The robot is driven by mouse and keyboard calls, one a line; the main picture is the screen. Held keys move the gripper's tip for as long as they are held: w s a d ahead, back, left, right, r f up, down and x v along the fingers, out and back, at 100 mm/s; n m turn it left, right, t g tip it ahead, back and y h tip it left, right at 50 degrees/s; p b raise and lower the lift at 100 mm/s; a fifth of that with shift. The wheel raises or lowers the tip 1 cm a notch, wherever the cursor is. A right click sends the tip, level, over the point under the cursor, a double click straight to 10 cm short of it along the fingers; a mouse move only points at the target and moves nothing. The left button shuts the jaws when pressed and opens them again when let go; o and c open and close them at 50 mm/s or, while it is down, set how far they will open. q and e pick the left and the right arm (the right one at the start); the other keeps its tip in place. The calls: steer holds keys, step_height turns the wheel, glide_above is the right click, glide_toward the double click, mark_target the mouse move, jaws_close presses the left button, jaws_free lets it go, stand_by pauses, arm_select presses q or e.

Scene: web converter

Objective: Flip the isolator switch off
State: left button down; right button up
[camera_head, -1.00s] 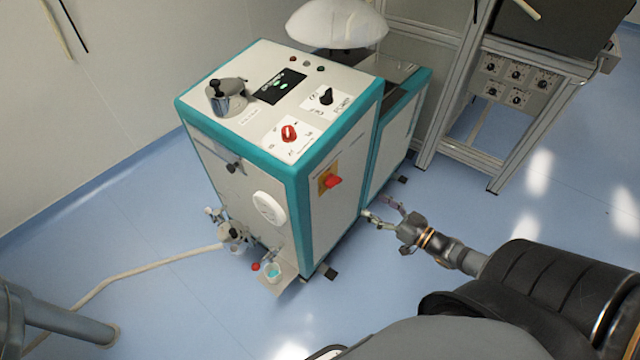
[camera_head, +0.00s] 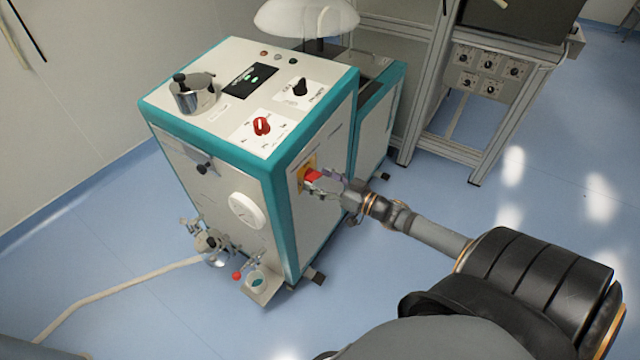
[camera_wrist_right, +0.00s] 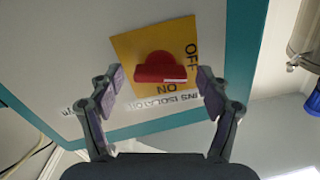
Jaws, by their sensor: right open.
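The isolator switch is a red handle (camera_head: 312,175) on a yellow plate (camera_head: 304,164), on the right side of the white and teal machine (camera_head: 318,215). In the right wrist view the red handle (camera_wrist_right: 160,68) lies crosswise on the yellow plate (camera_wrist_right: 132,43), with OFF printed at its right and ON printed below. My right gripper (camera_head: 324,183) is open at the switch. In the right wrist view its two fingers (camera_wrist_right: 160,84) stand either side of the handle, apart from it. My left gripper is not in view.
A red knob (camera_head: 261,126), a black knob (camera_head: 300,87) and a small screen (camera_head: 250,80) are on the machine's top panel. A hose (camera_head: 120,288) lies on the floor at the left. A metal frame (camera_head: 440,150) stands behind at the right.

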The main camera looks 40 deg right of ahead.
steer(key=c, duration=1.2)
steer(key=shift+o, duration=0.2)
steer(key=shift+r+n+p, duration=0.15)
steer(key=shift+n+p, duration=0.2)
steer(key=shift+n, duration=0.55)
steer(key=shift+n+p, duration=0.35)
steer(key=shift+n, duration=0.35)
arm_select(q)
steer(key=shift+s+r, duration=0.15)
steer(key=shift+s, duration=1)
arm_select(e)
steer(key=o, duration=1.2)
steer(key=shift+c, duration=0.2)
steer(key=shift+s, duration=0.15)
steer(key=v, duration=1.1)
steer(key=shift+s+d, duration=0.15)
steer(key=shift+s, duration=0.25)
